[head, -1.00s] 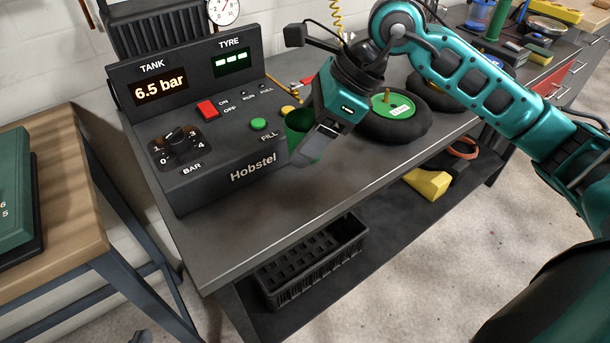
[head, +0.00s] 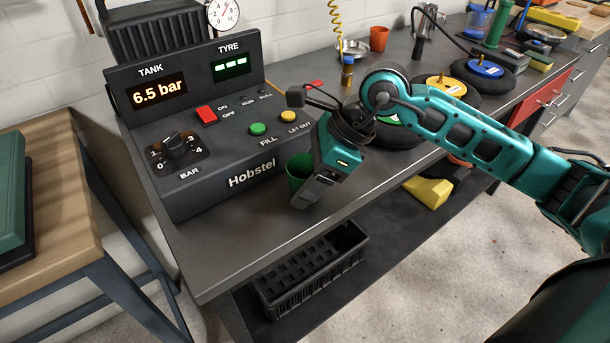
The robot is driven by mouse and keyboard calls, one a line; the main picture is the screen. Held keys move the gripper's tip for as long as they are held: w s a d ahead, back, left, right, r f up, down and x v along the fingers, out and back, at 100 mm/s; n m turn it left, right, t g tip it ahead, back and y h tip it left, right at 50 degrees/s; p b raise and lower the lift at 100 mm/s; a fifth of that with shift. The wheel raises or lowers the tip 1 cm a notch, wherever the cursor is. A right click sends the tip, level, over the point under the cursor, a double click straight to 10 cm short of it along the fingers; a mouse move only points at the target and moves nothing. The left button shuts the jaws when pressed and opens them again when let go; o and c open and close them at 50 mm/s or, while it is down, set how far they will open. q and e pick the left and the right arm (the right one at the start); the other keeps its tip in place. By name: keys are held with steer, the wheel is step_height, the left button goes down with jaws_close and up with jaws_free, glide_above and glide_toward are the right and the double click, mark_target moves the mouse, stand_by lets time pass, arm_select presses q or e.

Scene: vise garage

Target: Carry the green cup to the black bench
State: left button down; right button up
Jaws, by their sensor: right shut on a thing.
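The green cup (head: 295,172) is at the right end of the Hobstel console, over the black bench (head: 240,240). My right gripper (head: 308,190) is shut on the cup and hides its right part. The cup looks upright. I cannot tell whether its base touches the bench top. My left gripper is not in view.
The Hobstel console (head: 205,185) stands close to the left of the cup. Bare bench top lies in front of both. Behind my arm are wheels (head: 440,90), an orange cup (head: 378,38) and a moka pot (head: 425,30). A black crate (head: 310,270) sits on the lower shelf.

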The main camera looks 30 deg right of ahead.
steer(key=o, duration=1)
steer(key=shift+r, duration=0.25)
steer(key=p+v, duration=0.1)
steer(key=v, duration=1)
steer(key=shift+s+d+r, duration=0.15)
steer(key=shift+d+r, duration=0.05)
steer(key=shift+r, duration=0.1)
steer(key=shift+d, duration=0.1)
